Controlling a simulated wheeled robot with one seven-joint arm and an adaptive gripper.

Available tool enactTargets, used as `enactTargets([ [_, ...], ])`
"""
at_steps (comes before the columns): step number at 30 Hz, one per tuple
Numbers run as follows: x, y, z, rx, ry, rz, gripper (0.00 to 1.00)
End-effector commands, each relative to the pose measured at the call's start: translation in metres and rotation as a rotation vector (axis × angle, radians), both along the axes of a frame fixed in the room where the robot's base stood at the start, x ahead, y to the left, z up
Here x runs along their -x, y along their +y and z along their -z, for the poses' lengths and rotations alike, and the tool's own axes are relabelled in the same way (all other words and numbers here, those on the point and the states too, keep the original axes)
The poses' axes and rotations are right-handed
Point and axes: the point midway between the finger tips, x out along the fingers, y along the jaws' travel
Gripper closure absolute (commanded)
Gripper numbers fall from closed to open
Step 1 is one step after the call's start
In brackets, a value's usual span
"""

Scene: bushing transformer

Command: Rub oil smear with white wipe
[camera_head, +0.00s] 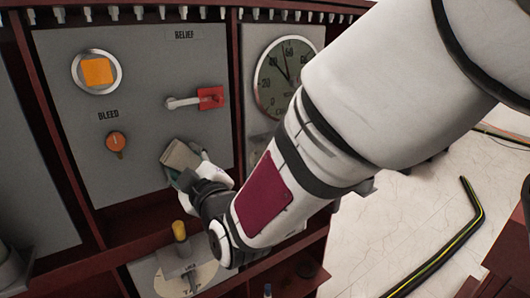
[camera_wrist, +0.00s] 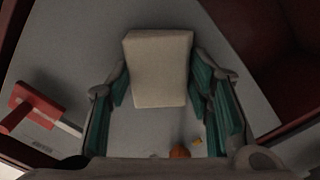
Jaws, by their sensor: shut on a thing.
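The white wipe (camera_head: 180,156) is a pale beige block close to the grey panel, right of the orange bleed knob. My gripper (camera_head: 187,172) is shut on it. In the wrist view the wipe (camera_wrist: 158,68) sits between the teal-padded fingers, one on each side, with the grey panel behind it. I cannot tell whether the wipe touches the panel. No oil smear can be made out in either view; the wipe and gripper hide part of the panel.
Above the wipe, a red-handled lever (camera_head: 210,98) sticks out. The orange bleed knob (camera_head: 115,141) is to the left, an orange square indicator (camera_head: 97,71) higher up. A dial gauge (camera_head: 285,77) is right. A yellow-topped valve (camera_head: 180,232) stands below. A striped cable (camera_head: 447,245) lies on the floor.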

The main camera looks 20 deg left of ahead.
Motion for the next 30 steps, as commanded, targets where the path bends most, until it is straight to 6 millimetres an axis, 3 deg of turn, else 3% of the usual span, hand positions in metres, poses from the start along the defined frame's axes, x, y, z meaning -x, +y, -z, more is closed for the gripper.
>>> enactTargets([
  [17,0.031,0.022,0.0,-0.001,0.001,-0.003,0.76],
  [30,0.037,0.015,0.0,0.0,0.0,-0.001,0.76],
])
